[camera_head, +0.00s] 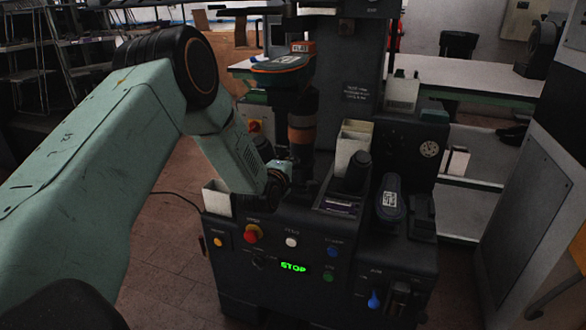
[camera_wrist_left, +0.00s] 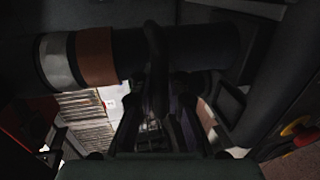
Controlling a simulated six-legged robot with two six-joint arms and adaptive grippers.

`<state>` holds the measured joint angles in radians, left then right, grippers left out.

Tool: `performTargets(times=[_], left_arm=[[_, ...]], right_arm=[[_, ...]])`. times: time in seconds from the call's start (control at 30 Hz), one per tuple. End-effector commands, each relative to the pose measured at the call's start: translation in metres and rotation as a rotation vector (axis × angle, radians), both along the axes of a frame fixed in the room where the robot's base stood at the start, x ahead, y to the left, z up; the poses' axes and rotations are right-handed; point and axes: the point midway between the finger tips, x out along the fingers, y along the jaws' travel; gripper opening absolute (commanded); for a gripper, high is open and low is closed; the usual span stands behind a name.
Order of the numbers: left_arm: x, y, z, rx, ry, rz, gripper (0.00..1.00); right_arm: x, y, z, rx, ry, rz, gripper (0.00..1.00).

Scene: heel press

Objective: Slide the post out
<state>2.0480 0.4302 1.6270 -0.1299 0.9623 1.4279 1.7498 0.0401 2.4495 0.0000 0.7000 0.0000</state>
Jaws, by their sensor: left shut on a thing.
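The post (camera_head: 302,128) stands upright on the dark machine below an orange-rimmed, shoe-shaped piece (camera_head: 280,64). It is a dark cylinder with a brown band. In the left wrist view the post (camera_wrist_left: 98,55) lies across the upper part of the picture, with the brown band and a pale grey ring toward its left end. My left gripper (camera_head: 284,172) reaches in from the left, low beside the post. In the wrist view its fingers (camera_wrist_left: 158,75) are shut on the dark part of the post, right of the band. The fingertips are dark and partly hidden. My right gripper does not show.
The machine's front panel (camera_head: 290,268) carries a red button (camera_head: 252,234), other coloured buttons and a green "STOP" display (camera_head: 293,267). Pale bins (camera_head: 352,142) and dark parts stand right of the post. A grey cabinet (camera_head: 535,175) is at far right. Brick floor lies left.

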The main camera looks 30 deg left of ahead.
Motion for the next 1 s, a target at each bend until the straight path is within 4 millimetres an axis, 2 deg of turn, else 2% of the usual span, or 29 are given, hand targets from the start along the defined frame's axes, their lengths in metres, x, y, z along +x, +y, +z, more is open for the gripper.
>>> performTargets(times=[0.43, 0.47, 0.73, 1.0], left_arm=[[-0.0013, -0.0012, -0.0085, -0.005, 0.019, -0.002, 0.0], [-0.0013, -0.0012, -0.0086, -0.005, 0.02, -0.002, 0.14], [-0.0011, -0.0008, -0.0069, -0.004, 0.016, -0.001, 0.37], [-0.002, -0.0007, -0.0047, -0.004, 0.01, -0.001, 0.37]], right_arm=[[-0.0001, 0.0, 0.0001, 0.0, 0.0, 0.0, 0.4], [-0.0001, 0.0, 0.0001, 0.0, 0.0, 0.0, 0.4], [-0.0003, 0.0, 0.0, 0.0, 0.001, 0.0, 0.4], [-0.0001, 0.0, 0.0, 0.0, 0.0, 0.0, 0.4]])
